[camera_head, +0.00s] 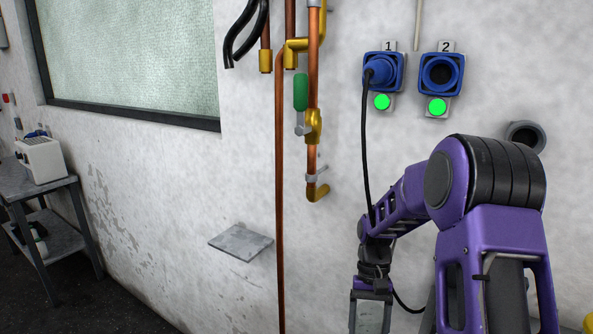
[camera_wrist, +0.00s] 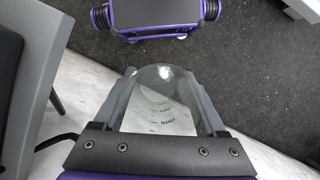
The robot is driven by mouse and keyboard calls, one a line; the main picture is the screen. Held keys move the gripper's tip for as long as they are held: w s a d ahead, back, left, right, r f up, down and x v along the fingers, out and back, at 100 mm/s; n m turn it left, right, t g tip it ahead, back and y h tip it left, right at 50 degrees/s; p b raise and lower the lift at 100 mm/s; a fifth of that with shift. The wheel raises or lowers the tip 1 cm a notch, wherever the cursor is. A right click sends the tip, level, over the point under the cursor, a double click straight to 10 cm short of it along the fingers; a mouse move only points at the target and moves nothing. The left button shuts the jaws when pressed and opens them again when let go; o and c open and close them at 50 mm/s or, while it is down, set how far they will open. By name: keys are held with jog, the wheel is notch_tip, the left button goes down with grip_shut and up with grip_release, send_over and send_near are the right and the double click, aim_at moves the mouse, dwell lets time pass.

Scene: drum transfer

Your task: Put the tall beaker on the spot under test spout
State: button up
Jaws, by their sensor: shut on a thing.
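My gripper (camera_wrist: 163,78) is shut on the tall beaker (camera_wrist: 165,108), a clear glass vessel with dark graduation marks, held between the two grey fingers in the wrist view. In the head view my arm hangs down at the lower right, and the beaker and fingertips are not visible. A copper pipe with a green-handled valve (camera_head: 301,92) runs down the wall and ends in a short brass spout (camera_head: 318,192). A small grey wall shelf (camera_head: 241,242) lies below and left of the spout. It appears empty. My gripper is to the right of the shelf.
A long thin copper pipe (camera_head: 280,240) runs down the wall between the shelf and my arm. Blue sockets 1 (camera_head: 383,72) and 2 (camera_head: 441,74) have green lights below, and a black cable hangs from socket 1. A grey table (camera_head: 40,190) stands far left.

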jog(key=shift+s+a+f+n+h, duration=0.15)
jog(key=shift+s+a+f+n, duration=0.1)
jog(key=shift+f+n, duration=0.35)
jog(key=shift+s+a+f+n+h, duration=0.15)
jog(key=shift+f+n, duration=0.25)
jog(key=shift+f, duration=0.4)
